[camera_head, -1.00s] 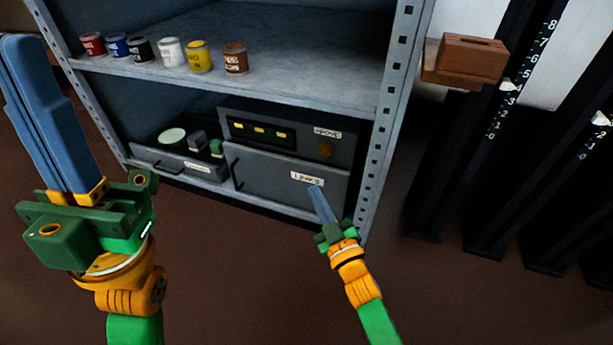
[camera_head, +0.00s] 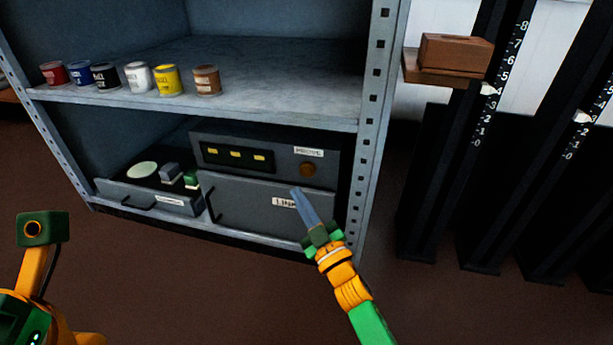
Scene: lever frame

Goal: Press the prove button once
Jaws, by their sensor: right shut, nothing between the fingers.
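The prove button (camera_head: 307,170) is a round brown-orange knob on the right of a grey box (camera_head: 282,158) on the bottom shelf. A white label (camera_head: 308,152) reading PROVE sits just above it. The box also has a dark panel with yellow windows (camera_head: 235,154). My right gripper (camera_head: 296,194) is shut and empty. In the picture its tip lies just below and left of the button, in front of the LINK-labelled drawer; I see a gap between tip and button. My left arm (camera_head: 40,245) shows only in part at the lower left; its fingers are not visible.
Beneath the box is a grey drawer (camera_head: 250,215) with a dark handle. An open tray (camera_head: 150,196) holds a pale disc and small blocks. Several paint cans line the upper shelf (camera_head: 270,85). A perforated metal post (camera_head: 372,130) stands right of the box. Black scale columns stand further right.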

